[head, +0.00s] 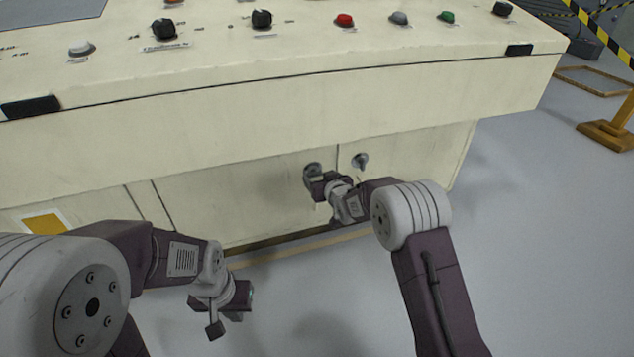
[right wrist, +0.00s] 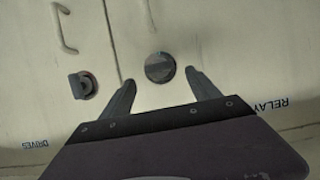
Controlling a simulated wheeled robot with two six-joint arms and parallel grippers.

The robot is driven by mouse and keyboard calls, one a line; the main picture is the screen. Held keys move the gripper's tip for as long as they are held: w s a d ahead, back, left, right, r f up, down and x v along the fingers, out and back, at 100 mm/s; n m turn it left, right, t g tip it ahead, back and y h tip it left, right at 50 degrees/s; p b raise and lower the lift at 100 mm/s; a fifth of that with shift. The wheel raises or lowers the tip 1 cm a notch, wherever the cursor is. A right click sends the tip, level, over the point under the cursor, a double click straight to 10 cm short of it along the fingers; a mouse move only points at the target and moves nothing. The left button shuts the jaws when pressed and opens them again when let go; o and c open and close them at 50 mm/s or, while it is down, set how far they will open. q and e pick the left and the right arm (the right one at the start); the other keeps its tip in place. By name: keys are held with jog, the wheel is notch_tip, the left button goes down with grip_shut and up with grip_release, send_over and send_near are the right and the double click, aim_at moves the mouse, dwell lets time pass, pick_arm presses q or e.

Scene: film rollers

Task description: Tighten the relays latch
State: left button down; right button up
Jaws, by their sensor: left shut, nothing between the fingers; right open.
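The relays latch (right wrist: 159,67) is a round dark grey knob with a bar across it. It sits on a cream cabinet door, near the upside-down "RELAY" label (right wrist: 270,103). In the head view the latch (head: 312,169) is partly hidden by my right gripper (head: 318,190). In the right wrist view my right gripper (right wrist: 161,78) is open, its fingers appearing on either side of the latch; contact cannot be told. My left gripper (head: 230,310) is shut and empty, held low in front of the cabinet.
A second latch (right wrist: 82,84), near the "DRIVES" label (right wrist: 35,145), sticks out across the door seam. The cabinet's control desk (head: 270,110) overhangs the doors. A barrier stand (head: 610,130) is at the right.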

aim_at(315, 173)
jog(key=b+x, duration=0.1)
jog(key=x, duration=0.3)
jog(key=shift+s+f+b, duration=0.1)
jog(key=shift+f+b, duration=0.05)
jog(key=shift+b, duration=0.2)
pick_arm(q)
notch_tip(315, 173, down, 3)
jog(key=shift+r, duration=0.1)
